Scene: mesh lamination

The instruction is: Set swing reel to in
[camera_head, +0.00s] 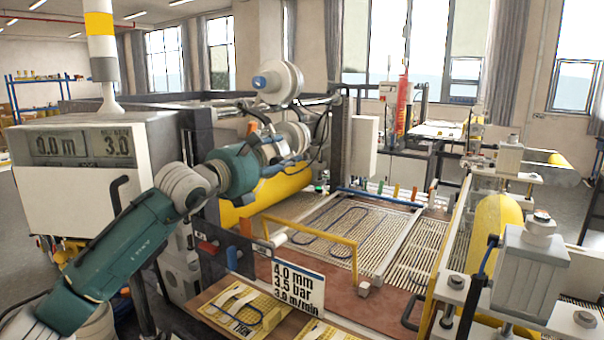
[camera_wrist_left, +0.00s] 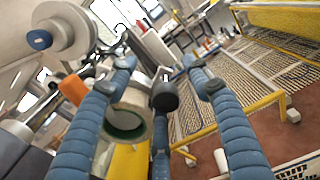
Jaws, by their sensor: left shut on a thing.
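A white reel with a blue hub (camera_head: 278,82), which looks like the swing reel, is at the upper middle of the head view. In the left wrist view, the reel (camera_wrist_left: 62,35) is at the upper left. My left gripper (camera_head: 303,153) is below and slightly right of the reel in the head view. A pale cylinder with a dark green end (camera_wrist_left: 127,118) shows between the fingers. My right gripper is out of view.
A yellow roll (camera_head: 275,193) lies behind my arm. A slatted bed (camera_head: 385,265) with blue tubing and a yellow frame (camera_head: 353,262) is at the right. A sign (camera_head: 297,289) reads 4.0 mm, 3.5 bar, 3.0 m/min. A white console (camera_head: 88,178) stands left.

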